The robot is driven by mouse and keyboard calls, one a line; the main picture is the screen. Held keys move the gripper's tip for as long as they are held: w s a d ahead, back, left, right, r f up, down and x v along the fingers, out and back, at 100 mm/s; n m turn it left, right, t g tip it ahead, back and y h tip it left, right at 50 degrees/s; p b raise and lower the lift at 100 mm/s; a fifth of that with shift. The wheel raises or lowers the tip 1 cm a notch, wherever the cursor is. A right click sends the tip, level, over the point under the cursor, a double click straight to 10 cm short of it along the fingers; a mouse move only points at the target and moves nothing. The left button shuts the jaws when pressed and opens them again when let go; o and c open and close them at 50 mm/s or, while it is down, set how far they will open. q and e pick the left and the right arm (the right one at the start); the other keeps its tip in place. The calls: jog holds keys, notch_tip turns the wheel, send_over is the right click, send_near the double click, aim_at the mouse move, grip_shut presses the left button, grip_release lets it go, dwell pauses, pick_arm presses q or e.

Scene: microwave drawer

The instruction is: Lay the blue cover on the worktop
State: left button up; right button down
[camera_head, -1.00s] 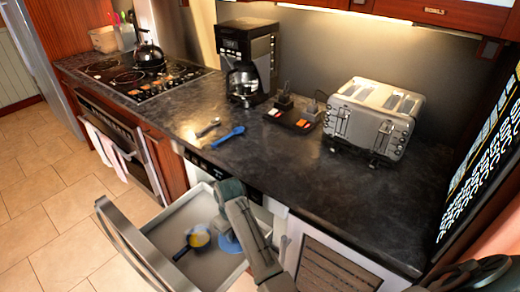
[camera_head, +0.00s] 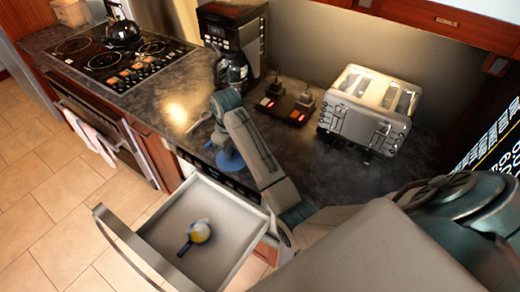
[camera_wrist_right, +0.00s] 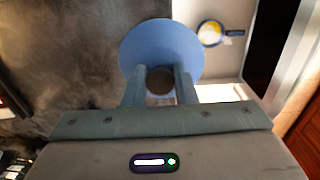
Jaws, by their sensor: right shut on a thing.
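The blue cover (camera_head: 230,160) is a round disc with a dark knob. My right gripper (camera_head: 222,140) is shut on its knob, and the gripper partly hides it in the head view. In the right wrist view the disc (camera_wrist_right: 160,42) lies just beyond the fingers (camera_wrist_right: 160,88), which clasp the knob from both sides. The cover is at the front edge of the dark worktop (camera_head: 165,85), near the open drawer; I cannot tell whether it touches the surface. My left gripper is not in view.
The open drawer (camera_head: 158,235) holds a small blue pan (camera_head: 199,232) with yellow contents. A coffee maker (camera_head: 230,45), a dark stand with red lights (camera_head: 285,105) and a toaster (camera_head: 365,110) stand at the back. A kettle (camera_head: 122,30) sits on the hob (camera_head: 110,60).

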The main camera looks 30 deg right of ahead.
jog(key=d, duration=0.2)
jog(key=s+d, duration=0.1)
jog(key=d, duration=0.2)
jog(key=d+b, duration=0.1)
jog(key=d, duration=0.2)
jog(key=shift+s+d+f, duration=0.15)
jog(key=shift+s+f, duration=0.2)
jog(key=shift+s, duration=0.05)
jog(key=shift+d+f+p, duration=0.1)
jog(key=shift+d+p, duration=0.2)
jog(key=shift+d, duration=0.3)
jog(key=shift+s+d+f+p, duration=0.15)
jog(key=shift+f+p, duration=0.45)
jog(key=shift+s+d+f+p, duration=0.1)
jog(key=shift+f+p, duration=0.45)
jog(key=shift+f, duration=0.6)
jog(key=c, duration=1.2)
grip_release()
jog(key=shift+w, duration=0.1)
jog(key=shift+o, duration=0.2)
